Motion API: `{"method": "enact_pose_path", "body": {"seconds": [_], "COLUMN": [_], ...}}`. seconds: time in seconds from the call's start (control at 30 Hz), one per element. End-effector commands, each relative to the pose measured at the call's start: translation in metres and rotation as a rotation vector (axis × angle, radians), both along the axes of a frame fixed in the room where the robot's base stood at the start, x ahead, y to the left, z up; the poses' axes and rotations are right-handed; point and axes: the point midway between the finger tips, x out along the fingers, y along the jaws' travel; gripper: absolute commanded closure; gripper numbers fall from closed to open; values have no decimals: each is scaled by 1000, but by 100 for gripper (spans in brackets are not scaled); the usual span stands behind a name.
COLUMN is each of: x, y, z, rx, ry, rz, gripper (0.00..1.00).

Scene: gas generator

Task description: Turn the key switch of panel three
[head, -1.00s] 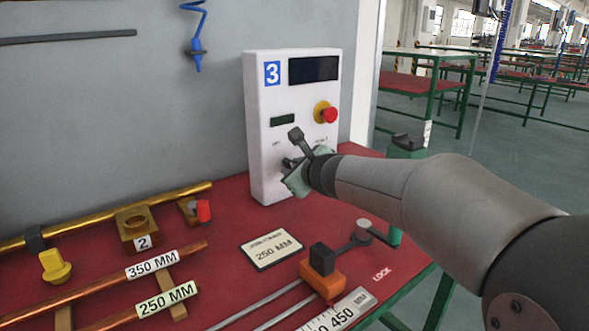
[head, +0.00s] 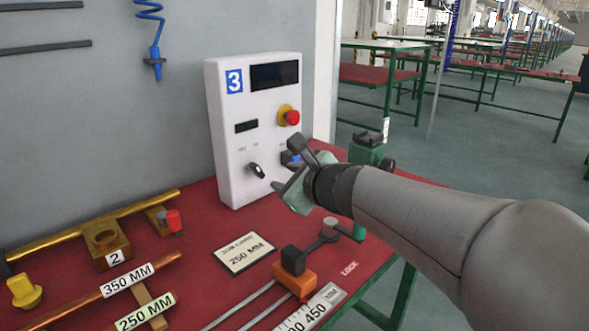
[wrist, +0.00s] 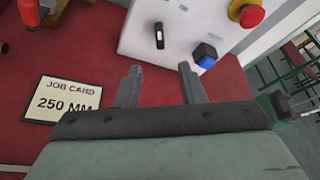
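Panel three (head: 226,140) is a white box marked with a blue 3, standing on the red bench. Its key switch (head: 256,170) is a small dark knob with a light mark, low on the front face. The key switch also shows in the wrist view (wrist: 159,36), roughly upright in the picture, beyond the fingertips. My gripper (head: 285,172) is to the right of the switch, in front of the panel's lower right. In the wrist view my gripper (wrist: 159,68) has its two fingers well apart with nothing between them.
A blue button (wrist: 204,54) sits right of the switch, and a red emergency knob (head: 291,117) above. A job card (head: 243,253) lies on the bench before the panel. An orange block (head: 294,279) and green fixture (head: 367,152) stand nearby.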

Motion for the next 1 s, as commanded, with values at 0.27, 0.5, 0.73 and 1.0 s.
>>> {"method": "enact_pose_path", "body": {"seconds": [0.27,0.5,0.73,1.0], "x": [-30,-34,-36,-76], "y": [-19,-21,-20,-6], "z": [14,14,19,68], "rx": [-1,0,-20,-465], "ry": [0,0,-3,-55], "rz": [4,5,18,335], "gripper": [64,64,64,64]}}
